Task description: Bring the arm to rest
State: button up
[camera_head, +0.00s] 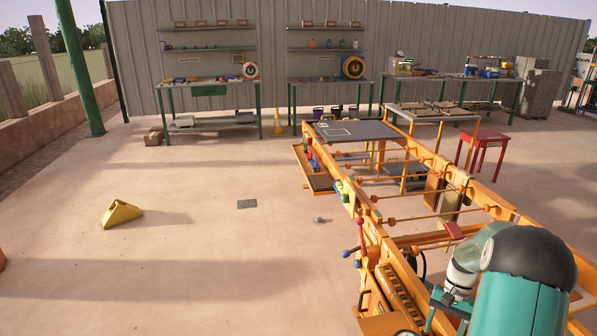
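My arm is at the lower right, with a white link and a large teal part with a dark rounded cap. My gripper (448,314) hangs below the white link, over the near end of the orange press frame (372,232). Its two teal fingers stand apart with a gap between them, and I see nothing held in it. The fingertips reach the bottom edge of the picture, and the arm hides part of the frame behind it.
The long orange frame runs from lower right toward the back, with levers and rods. A red stool (486,139) stands to its right. Workbenches (209,82) line the grey wall.

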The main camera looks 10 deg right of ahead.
jog(key=s+a+r+n+t+h, duration=0.1)
jog(key=a+r+n+t+h, duration=0.25)
jog(key=a+r, duration=1.5)
jog(key=s+a+r+n+t, duration=0.5)
jog(key=s+a+r, duration=0.3)
jog(key=s+a, duration=0.4)
jog(key=shift+s+a+r, duration=0.3)
jog(key=shift+s+r, duration=0.1)
jog(key=shift+s, duration=0.75)
jog(key=shift+y, duration=0.25)
